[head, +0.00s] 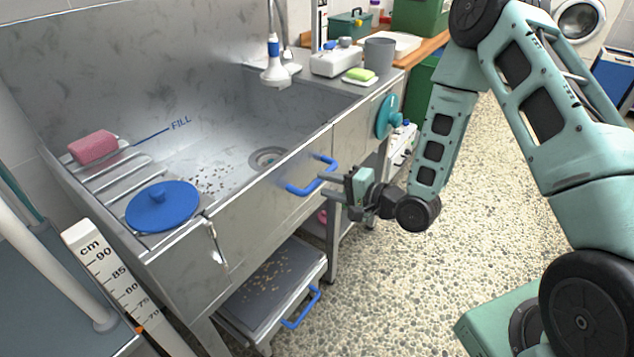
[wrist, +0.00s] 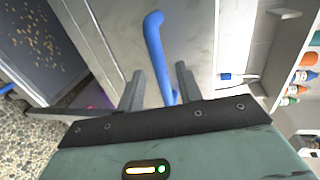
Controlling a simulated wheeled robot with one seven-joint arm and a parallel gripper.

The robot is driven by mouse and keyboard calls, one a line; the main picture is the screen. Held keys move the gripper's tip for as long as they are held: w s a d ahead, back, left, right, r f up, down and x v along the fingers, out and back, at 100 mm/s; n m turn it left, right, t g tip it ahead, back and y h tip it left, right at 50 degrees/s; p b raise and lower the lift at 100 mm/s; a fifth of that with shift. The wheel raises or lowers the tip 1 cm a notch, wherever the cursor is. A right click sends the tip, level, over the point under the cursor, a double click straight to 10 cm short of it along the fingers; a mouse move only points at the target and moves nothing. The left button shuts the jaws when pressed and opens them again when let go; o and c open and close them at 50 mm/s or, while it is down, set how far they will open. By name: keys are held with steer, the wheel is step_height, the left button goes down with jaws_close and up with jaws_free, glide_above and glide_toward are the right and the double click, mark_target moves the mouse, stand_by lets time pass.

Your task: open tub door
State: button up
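The grey metal tub (head: 210,165) has a front door panel (head: 270,205) with a blue bar handle (head: 305,187). The door looks shut, in line with the tub's front. My gripper (head: 324,186) is at the right end of this handle, pointing at the door. In the wrist view my gripper (wrist: 160,88) is open, with one finger on each side of the blue handle (wrist: 155,50). Gaps show between the handle and both fingers. A small metal lever (head: 214,243) hangs on the tub's front at the left.
A lower tray (head: 268,285) with its own blue handle (head: 301,308) sits under the tub. A blue lid (head: 162,207) and pink sponge (head: 94,147) lie on the tub's left rack. Pebbled floor (head: 410,280) in front is clear.

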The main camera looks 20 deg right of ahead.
mark_target(317, 182)
steer(key=shift+x, duration=1.95)
jaws_close()
